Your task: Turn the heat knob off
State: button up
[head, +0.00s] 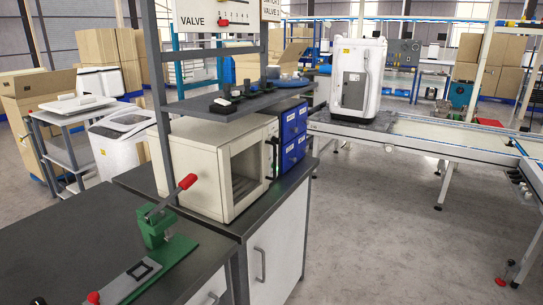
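A beige oven-like box (188,172) with a windowed front door (246,168) stands on the dark bench, left of centre in the head view. Dark fittings (273,152) show at the right edge of its front. They are too small and seen too much from the side to tell whether a heat knob is among them, or how any knob is turned. My gripper is not in view.
A green lever press (154,226) with a red-tipped handle stands on the near bench (60,240). Blue drawers (293,135) sit right of the oven, and a dark shelf (215,106) hangs above it. A conveyor (430,137) crosses the right. The grey floor (385,230) before it is largely clear.

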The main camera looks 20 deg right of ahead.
aim_at(277, 141)
jog(key=i+l, duration=0.1)
jog(key=l, duration=0.35)
jog(key=i+l, duration=0.15)
jog(key=l, duration=0.25)
jog(key=i+l, duration=0.1)
jog(key=l, duration=0.35)
jog(key=i+l, duration=0.15)
jog(key=l, duration=0.3)
jog(key=i+l, duration=0.1)
jog(key=l, duration=0.3)
jog(key=i+l, duration=0.1)
jog(key=l, duration=0.35)
jog(key=i+j, duration=0.4)
